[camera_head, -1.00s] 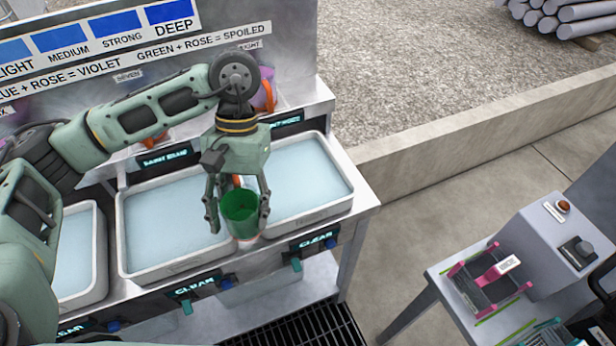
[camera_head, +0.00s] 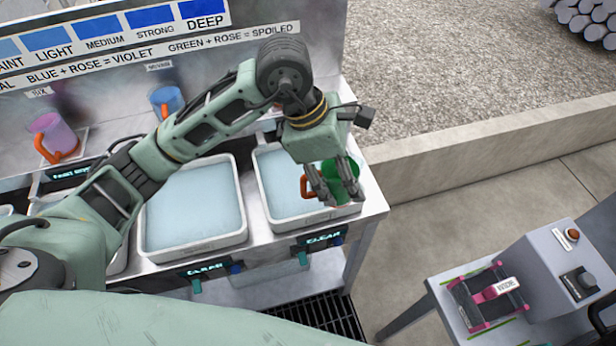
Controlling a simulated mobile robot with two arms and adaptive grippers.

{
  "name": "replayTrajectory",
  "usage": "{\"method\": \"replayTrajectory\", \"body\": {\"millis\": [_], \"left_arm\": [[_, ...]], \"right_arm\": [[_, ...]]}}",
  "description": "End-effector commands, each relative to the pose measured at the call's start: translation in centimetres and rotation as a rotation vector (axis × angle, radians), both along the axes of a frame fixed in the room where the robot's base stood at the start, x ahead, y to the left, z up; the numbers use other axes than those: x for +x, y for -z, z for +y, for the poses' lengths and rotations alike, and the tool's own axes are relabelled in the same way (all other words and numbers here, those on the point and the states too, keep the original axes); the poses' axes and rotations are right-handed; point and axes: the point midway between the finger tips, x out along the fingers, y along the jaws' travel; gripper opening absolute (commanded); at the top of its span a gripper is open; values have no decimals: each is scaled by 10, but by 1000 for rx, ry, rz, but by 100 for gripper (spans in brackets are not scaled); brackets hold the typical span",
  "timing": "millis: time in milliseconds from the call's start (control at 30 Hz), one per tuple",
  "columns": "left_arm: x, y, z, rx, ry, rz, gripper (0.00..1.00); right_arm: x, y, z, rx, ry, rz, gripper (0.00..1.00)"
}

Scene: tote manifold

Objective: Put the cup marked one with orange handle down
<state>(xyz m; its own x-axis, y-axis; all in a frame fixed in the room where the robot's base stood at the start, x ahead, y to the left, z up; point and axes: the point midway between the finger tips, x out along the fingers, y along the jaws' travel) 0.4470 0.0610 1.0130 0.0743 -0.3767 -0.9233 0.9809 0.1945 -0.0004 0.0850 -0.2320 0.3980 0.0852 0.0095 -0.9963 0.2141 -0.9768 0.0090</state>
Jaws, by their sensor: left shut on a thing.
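A green cup (camera_head: 338,172) with an orange handle (camera_head: 306,187) is in my left gripper (camera_head: 340,193). The gripper points down and its fingers are shut on the cup's sides. The cup is over the right front part of the rightmost tray (camera_head: 263,198). I cannot tell whether it touches the tray. The handle points left. No number can be read on this cup, and the fingers hide part of it. My right gripper is not in view.
Another tray (camera_head: 243,232) of pale blue liquid stands to the left. A pink-violet cup (camera_head: 50,128) and a blue cup (camera_head: 165,97), both with orange handles, stand at the back. A side table with a grey box (camera_head: 545,258) is at the lower right.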

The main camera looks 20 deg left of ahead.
Motion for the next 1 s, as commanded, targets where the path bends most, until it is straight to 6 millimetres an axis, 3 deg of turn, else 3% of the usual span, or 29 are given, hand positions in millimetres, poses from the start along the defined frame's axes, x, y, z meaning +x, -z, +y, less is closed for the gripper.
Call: {"method": "replayTrajectory", "body": {"millis": [300, 500, 767, 1000], "left_arm": [[44, 38, 53, 4, -12, 8, 25], [67, 59, 77, 2, -7, 5, 25], [72, 75, 84, 2, -3, 6, 25], [73, 105, 84, 1, -4, 3, 25]], "right_arm": [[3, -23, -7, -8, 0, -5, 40], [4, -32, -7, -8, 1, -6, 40], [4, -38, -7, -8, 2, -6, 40], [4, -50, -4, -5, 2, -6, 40]]}}
